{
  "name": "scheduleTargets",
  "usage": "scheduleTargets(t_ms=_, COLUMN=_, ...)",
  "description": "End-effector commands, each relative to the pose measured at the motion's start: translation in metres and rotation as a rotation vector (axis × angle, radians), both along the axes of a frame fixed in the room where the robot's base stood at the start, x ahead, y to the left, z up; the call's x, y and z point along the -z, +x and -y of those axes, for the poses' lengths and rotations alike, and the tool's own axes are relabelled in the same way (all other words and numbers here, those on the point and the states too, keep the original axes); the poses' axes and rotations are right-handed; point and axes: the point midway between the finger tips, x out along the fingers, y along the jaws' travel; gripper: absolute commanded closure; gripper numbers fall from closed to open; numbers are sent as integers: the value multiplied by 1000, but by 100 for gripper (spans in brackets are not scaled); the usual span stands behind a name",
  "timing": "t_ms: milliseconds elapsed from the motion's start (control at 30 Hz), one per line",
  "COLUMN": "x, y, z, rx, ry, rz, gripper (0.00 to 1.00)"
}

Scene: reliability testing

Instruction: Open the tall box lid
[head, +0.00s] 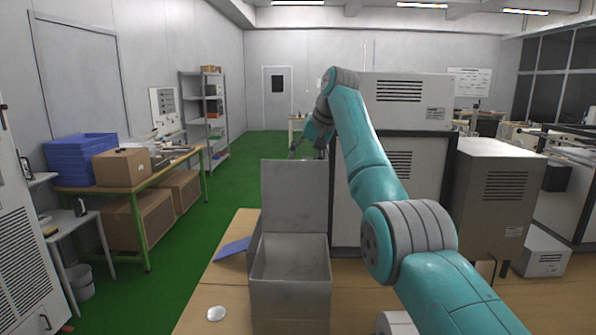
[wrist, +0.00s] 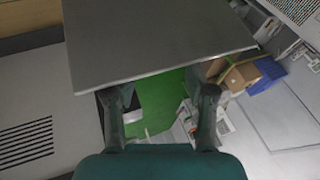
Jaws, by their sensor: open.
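The tall grey box (head: 290,305) stands on the wooden table with its top open, and I see into its interior. Its lid (head: 293,190) stands roughly upright at the back of the box. My gripper (head: 305,145) is above and behind the lid's upper edge, small and partly hidden in the head view. In the wrist view my gripper (wrist: 160,100) is open, its two fingers apart with nothing between them. A grey panel, which looks like the lid (wrist: 155,40), fills the upper part of that view, close to the fingertips. I cannot tell whether they touch it.
On the wooden table (head: 225,285), a blue flat item (head: 233,247) lies left of the box and a white round object (head: 216,313) lies in front of it. Large grey cabinets (head: 405,100) stand behind and right of the box.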

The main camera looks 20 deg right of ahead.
Motion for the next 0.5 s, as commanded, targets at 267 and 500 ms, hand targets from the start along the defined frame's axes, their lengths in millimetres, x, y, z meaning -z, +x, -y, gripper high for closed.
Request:
scheduleTargets(t_ms=267, x=-44, y=-20, z=15, rx=3, ry=-1, rz=2, gripper=45)
scheduleTargets(t_ms=500, x=-57, y=-27, z=19, rx=3, ry=-1, rz=2, gripper=45)
